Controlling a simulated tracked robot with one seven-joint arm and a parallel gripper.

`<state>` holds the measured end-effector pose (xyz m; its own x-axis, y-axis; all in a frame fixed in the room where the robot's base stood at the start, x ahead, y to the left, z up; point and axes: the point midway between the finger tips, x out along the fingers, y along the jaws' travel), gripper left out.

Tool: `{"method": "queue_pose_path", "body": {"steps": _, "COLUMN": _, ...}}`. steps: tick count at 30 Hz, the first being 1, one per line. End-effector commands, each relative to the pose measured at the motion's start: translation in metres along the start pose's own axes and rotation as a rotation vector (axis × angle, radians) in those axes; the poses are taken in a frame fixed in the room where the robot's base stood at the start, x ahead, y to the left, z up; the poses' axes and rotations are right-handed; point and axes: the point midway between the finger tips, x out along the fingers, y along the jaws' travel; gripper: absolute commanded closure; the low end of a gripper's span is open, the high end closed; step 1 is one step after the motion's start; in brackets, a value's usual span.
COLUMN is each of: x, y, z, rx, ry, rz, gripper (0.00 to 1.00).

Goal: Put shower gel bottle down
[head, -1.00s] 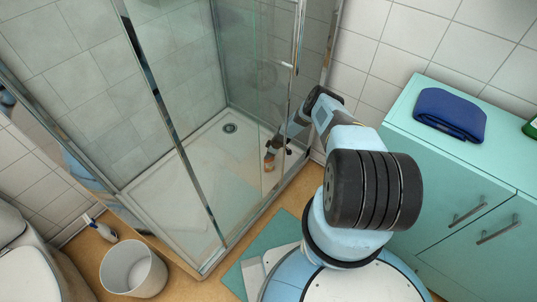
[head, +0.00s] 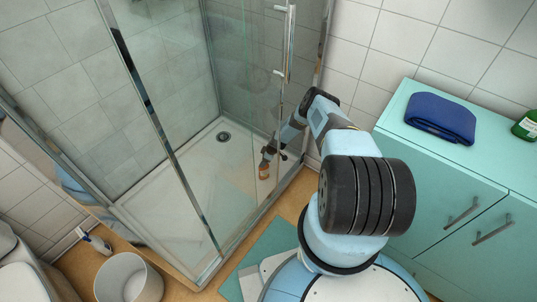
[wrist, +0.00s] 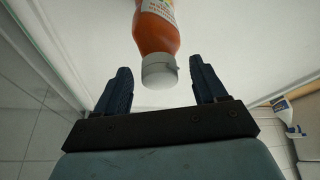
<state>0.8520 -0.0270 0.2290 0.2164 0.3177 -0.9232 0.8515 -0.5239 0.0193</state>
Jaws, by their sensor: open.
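The shower gel bottle (wrist: 157,35) is orange with a pale label and a white-grey cap. In the wrist view it is at the top middle, its cap just beyond and between my fingertips. My gripper (wrist: 160,82) is open, with a dark finger on each side and a gap to the cap. In the head view the bottle (head: 264,171) stands on the white shower tray (head: 150,207), near the right-hand side of the shower. My gripper (head: 269,154) is just above it there, seen partly through the glass.
Glass panels with metal frames (head: 160,110) enclose the shower, and a door handle (head: 290,45) is close to my arm. A waste bin (head: 128,278) and a white bottle (head: 95,240) are on the floor outside. A teal cabinet (head: 430,175) stands at right.

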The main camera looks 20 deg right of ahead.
Motion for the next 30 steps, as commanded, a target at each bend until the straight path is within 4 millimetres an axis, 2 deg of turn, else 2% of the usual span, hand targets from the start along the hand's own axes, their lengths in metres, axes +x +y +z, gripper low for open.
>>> {"method": "queue_pose_path", "body": {"steps": 18, "x": -0.089, "y": 0.001, "z": -0.001, "rx": -0.001, "ry": 0.001, "rz": 0.001, "gripper": 0.29}}
{"method": "queue_pose_path", "body": {"steps": 24, "x": -0.102, "y": 0.000, "z": -0.001, "rx": -0.001, "ry": 0.001, "rz": 0.001, "gripper": 0.29}}
{"method": "queue_pose_path", "body": {"steps": 30, "x": -0.103, "y": -0.001, "z": -0.001, "rx": -0.001, "ry": 0.001, "rz": 0.000, "gripper": 0.29}}
